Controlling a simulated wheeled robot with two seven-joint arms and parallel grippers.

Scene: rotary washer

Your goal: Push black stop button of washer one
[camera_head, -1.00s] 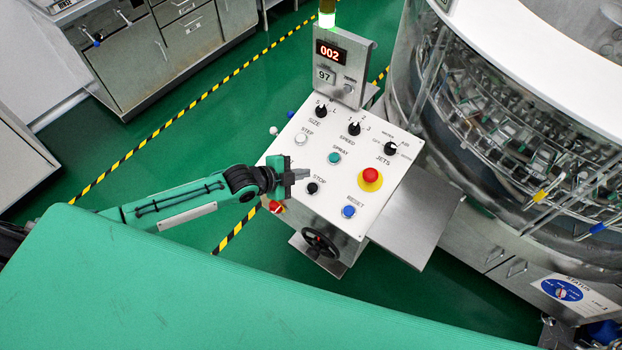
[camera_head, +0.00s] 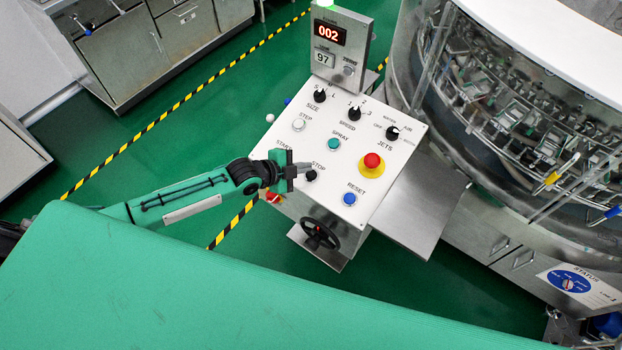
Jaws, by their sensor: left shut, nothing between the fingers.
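The white, tilted control panel (camera_head: 375,212) stands in the middle of the head view. The black stop button (camera_head: 311,176) sits near its lower left, under the STOP label. My left gripper (camera_head: 313,162) is shut and empty, its fingertips over the panel beside the STOP label, just above the button in the picture. I cannot tell whether the fingertips touch the panel. The washer (camera_head: 480,130) is the large round metal machine at the right. My right gripper is not in view.
Close to the stop button are the blue reset button (camera_head: 349,199), the teal spray button (camera_head: 334,144) and the white step button (camera_head: 299,124). A red emergency knob (camera_head: 372,161) on a yellow base rises to the right. A black handwheel (camera_head: 320,234) is below the panel.

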